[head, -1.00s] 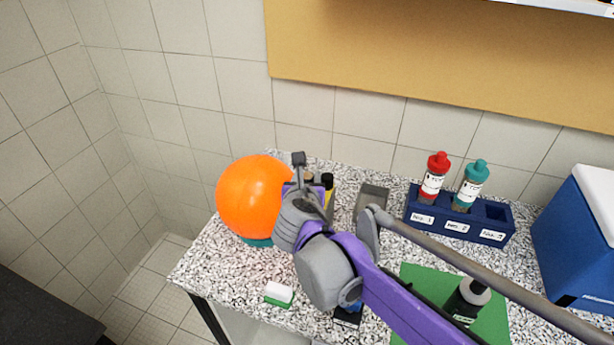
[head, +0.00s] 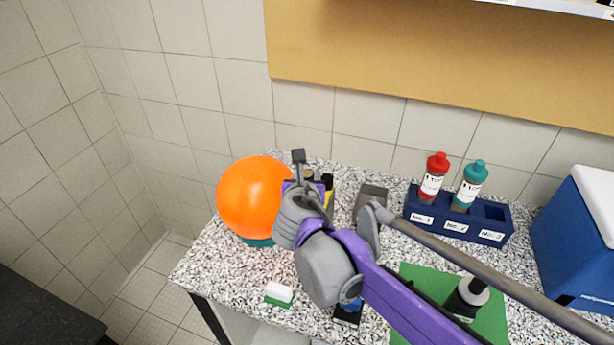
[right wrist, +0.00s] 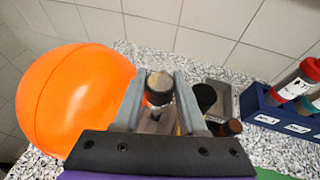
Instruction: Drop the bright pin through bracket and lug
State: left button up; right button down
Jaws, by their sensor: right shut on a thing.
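My right gripper (head: 298,160) reaches over the back left of the counter, beside the orange ball. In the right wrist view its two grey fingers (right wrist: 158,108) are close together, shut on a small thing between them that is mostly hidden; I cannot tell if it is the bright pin. A round grey-brown top (right wrist: 160,84) with an orange-red band shows between and beyond the fingers. I cannot make out the bracket or the lug; my arm and gripper cover that part of the counter. My left gripper is not in view.
A large orange ball (head: 252,198) stands close left of the gripper. Black-capped bottles (head: 327,181) and a grey open box (head: 372,196) are just right. Farther right are a blue rack (head: 460,218) with red and teal bottles and a blue cooler (head: 575,240). A sponge (head: 279,294) lies in front.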

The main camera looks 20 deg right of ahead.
jog(key=shift+r+p, duration=0.6)
jog(key=shift+r, duration=0.65)
jog(key=shift+f+b, duration=1.25)
jog(key=shift+f, duration=0.95)
dwell(0.6)
jog(key=c, duration=0.6)
grip_release()
jog(key=shift+o, duration=1)
jog(key=shift+a, duration=0.1)
